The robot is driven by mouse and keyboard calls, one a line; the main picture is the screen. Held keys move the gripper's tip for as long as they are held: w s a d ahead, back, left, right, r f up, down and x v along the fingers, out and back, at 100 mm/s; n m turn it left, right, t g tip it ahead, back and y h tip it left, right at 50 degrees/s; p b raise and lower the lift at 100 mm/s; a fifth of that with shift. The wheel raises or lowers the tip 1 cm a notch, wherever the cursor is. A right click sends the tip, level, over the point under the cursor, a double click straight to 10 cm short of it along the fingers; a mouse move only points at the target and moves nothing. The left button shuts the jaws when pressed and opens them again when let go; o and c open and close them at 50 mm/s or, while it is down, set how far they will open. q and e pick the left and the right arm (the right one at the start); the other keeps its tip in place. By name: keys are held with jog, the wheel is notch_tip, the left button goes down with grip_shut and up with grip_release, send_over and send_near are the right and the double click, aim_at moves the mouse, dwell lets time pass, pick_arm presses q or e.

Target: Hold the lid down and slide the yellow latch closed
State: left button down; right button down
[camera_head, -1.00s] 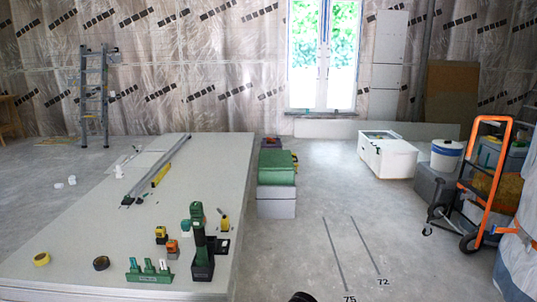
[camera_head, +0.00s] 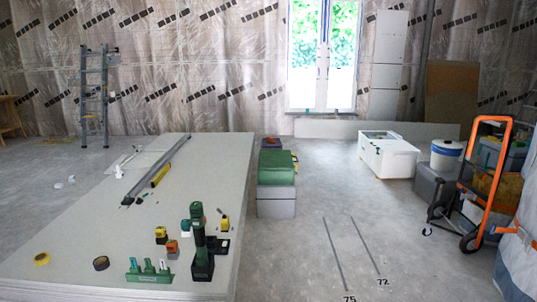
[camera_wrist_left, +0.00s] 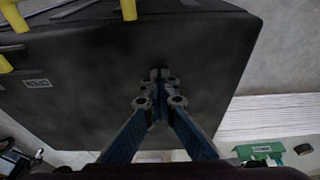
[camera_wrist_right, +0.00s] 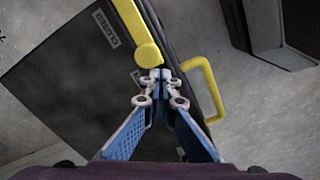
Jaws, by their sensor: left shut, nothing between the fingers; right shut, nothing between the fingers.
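A dark box lid (camera_wrist_left: 110,70) fills much of the left wrist view, with a label reading OPEN (camera_wrist_left: 37,83). It also shows in the right wrist view (camera_wrist_right: 75,85), beside a label reading CLOSED (camera_wrist_right: 106,27). The yellow latch (camera_wrist_right: 136,32) is a bar with a rounded end in the right wrist view. A yellow handle (camera_wrist_right: 208,88) is right of it. My left gripper (camera_wrist_left: 158,76) is shut and empty over the lid. My right gripper (camera_wrist_right: 160,76) is shut and empty, its tips close to the latch's rounded end; I cannot tell if either touches. Neither gripper shows in the head view.
A low panel stack (camera_head: 95,225) at left carries a green tool stand (camera_head: 150,272), tape rolls and tools. A green case (camera_head: 277,167) stands on a grey box. An orange hand truck (camera_head: 490,185) is at right. Floor between is mostly clear.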

pick_arm(q)
jog(key=shift+s+f, duration=0.25)
pick_arm(e)
jog(key=shift+d, duration=1.45)
jog(key=shift+a, duration=0.2)
pick_arm(q)
jog(key=shift+s+f, duration=0.1)
pick_arm(e)
jog(key=shift+a, duration=1.6)
notch_tip(320, 180, up, 8)
